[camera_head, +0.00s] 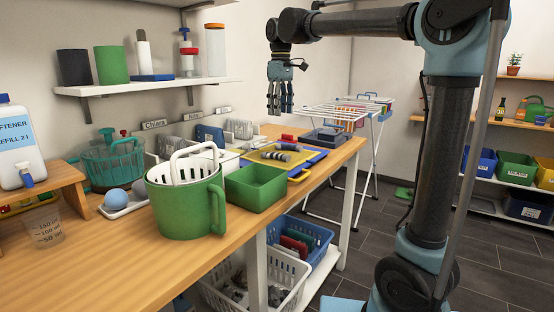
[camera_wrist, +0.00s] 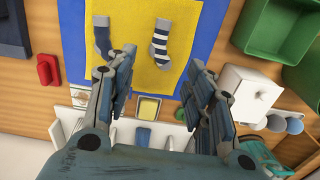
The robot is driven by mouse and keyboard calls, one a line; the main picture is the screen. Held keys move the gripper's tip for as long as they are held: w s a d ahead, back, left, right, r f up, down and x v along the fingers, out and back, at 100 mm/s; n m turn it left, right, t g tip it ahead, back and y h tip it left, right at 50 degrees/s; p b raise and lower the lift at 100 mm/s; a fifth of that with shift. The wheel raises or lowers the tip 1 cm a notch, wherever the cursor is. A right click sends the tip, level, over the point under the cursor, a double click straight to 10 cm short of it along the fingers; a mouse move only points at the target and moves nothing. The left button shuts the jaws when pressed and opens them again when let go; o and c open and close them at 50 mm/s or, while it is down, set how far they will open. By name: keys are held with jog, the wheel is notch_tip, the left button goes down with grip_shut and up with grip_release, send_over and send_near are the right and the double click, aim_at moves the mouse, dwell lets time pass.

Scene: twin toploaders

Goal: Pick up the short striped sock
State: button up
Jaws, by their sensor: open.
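A striped sock (camera_wrist: 160,42) with dark blue and pale bands lies flat on a yellow cloth (camera_wrist: 130,80) in the wrist view. A second, grey-blue sock (camera_wrist: 102,38) lies to its left; any stripes on it are faint. Both socks also show small on the yellow cloth in the head view, where the striped sock (camera_head: 275,156) is clearest. My gripper (camera_head: 281,108) hangs fingers-down, open and empty, well above the table. In the wrist view my gripper (camera_wrist: 157,60) has its fingers spread either side, with both socks beyond them.
A blue mat (camera_wrist: 203,25) lies under the cloth. A green tray (camera_head: 256,187) and a green mug-shaped container (camera_head: 188,212) stand left of it in the head view. A red object (camera_wrist: 48,70) is left of the mat. A wall shelf (camera_head: 150,87) and drying rack (camera_head: 345,112) are nearby.

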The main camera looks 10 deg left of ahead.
aim_at(281, 153)
notch_tip(281, 153, down, 16)
jog(key=shift+f, duration=0.15)
dwell(0.6)
jog(key=c, duration=0.8)
